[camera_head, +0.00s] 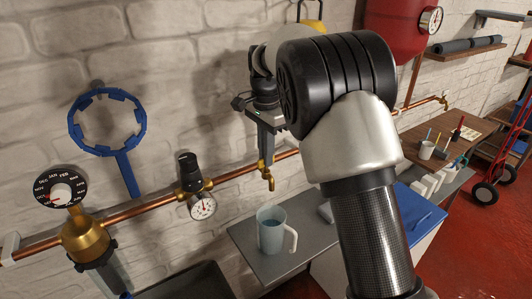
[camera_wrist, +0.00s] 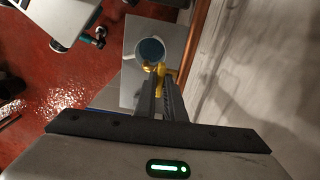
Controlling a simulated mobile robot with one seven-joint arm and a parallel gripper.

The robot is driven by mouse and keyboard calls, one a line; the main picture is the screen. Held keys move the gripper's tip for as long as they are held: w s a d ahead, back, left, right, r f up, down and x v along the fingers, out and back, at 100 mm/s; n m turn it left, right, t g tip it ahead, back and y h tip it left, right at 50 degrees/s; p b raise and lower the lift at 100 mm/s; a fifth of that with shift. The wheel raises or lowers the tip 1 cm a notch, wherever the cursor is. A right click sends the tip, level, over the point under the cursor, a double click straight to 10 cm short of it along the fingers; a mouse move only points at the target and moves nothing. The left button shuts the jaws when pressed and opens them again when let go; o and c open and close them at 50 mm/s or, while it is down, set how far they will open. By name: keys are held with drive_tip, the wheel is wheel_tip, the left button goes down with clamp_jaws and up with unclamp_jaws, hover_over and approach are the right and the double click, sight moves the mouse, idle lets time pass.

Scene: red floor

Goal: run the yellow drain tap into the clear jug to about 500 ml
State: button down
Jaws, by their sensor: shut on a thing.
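The yellow drain tap (camera_head: 268,182) hangs from the copper pipe on the wall. It also shows in the wrist view (camera_wrist: 161,70). My gripper (camera_head: 266,158) reaches down from above, its fingers closed on the tap's upper part. In the wrist view the fingertips of my gripper (camera_wrist: 161,82) meet at the tap. The clear jug (camera_head: 271,236) stands upright on a grey bench below the tap, its handle to the right. In the wrist view the jug (camera_wrist: 151,50) looks blue-grey inside; its fill level is unclear. I can make out no stream.
The grey bench (camera_head: 243,240) runs along the wall under the copper pipe (camera_head: 133,212). A pressure gauge (camera_head: 202,207) and black-knobbed valve sit left of the tap. A blue ring wrench (camera_head: 128,170) hangs on the wall. A blue-topped box (camera_head: 408,210) stands at right, partly behind my arm.

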drive_tip(key=shift+r+n+p, duration=0.35)
drive_tip(key=shift+n+p, duration=0.2)
drive_tip(key=shift+n, duration=0.05)
drive_tip(key=shift+f+n+p, duration=0.3)
drive_tip(key=shift+n+p, duration=0.2)
drive_tip(key=shift+n, duration=0.7)
drive_tip(key=c, duration=1.8)
unclamp_jaws()
drive_tip(key=shift+c, duration=0.2)
wheel_tip(320, 180, up, 17)
drive_tip(key=p, duration=0.2)
drive_tip(key=shift+r+p, duration=0.2)
drive_tip(key=shift+p, duration=0.15)
